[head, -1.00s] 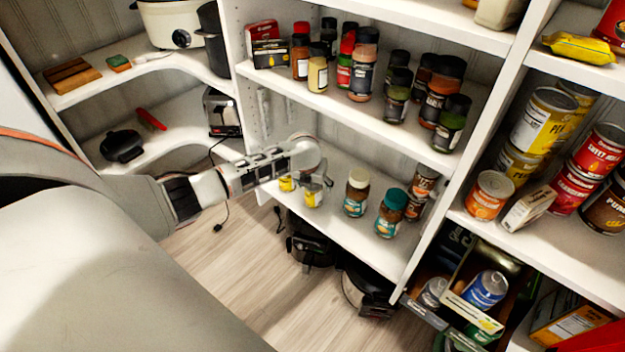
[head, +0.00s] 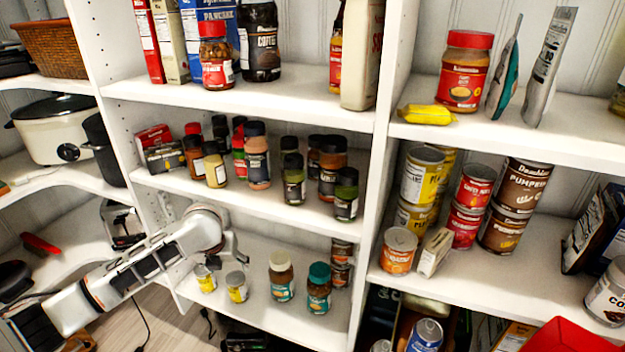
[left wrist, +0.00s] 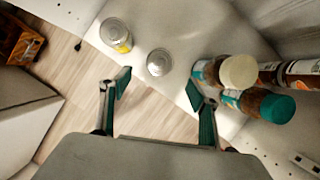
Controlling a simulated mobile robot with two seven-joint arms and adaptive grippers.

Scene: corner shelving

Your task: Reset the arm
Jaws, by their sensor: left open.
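My left arm comes in from the left in the head view, and its gripper (head: 232,254) is at the lower shelf of the middle unit, above and behind two small yellow-labelled cans. In the left wrist view the left gripper (left wrist: 158,105) is open, with its green-padded fingers wide apart and nothing held between them. One can (left wrist: 159,63) shows beyond the gap between the fingers, and another can (left wrist: 115,34) is at the upper left. A jar with a cream lid (left wrist: 238,72) and a jar with a teal lid (left wrist: 272,107) are by the right finger. My right gripper is not in view.
The lower shelf (head: 255,310) also holds more jars at its right end. Spice jars (head: 257,155) crowd the shelf above. A slow cooker (head: 58,130) stands on the left corner shelf.

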